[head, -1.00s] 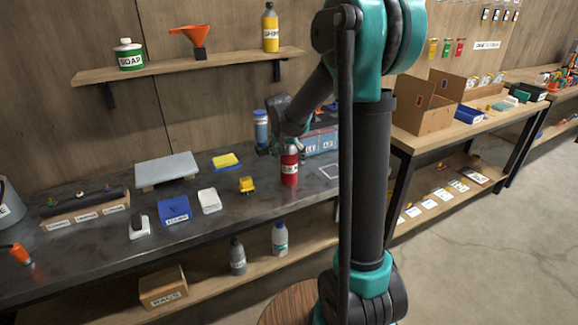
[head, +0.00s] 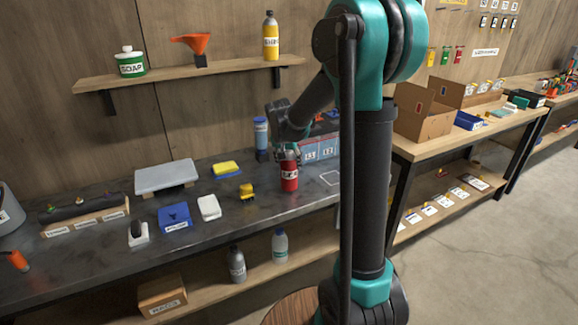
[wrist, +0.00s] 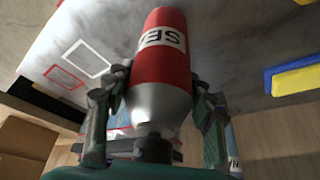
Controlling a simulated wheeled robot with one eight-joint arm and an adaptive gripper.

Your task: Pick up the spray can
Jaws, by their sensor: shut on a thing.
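The spray can (head: 289,176) is red with a silver shoulder and a white label. In the head view it is upright at the dark bench top; I cannot tell whether its base touches the bench. My gripper (head: 286,153) is above it, around its upper end. In the wrist view the can (wrist: 163,60) lies between the two fingers of my gripper (wrist: 160,105), which are shut on its silver shoulder. Part of the label lettering shows there.
A blue bottle (head: 261,136) stands behind, and a blue-grey bin (head: 318,150) sits to the right. A yellow sponge (head: 225,168) lies farther left. A shelf (head: 190,72) hangs above.

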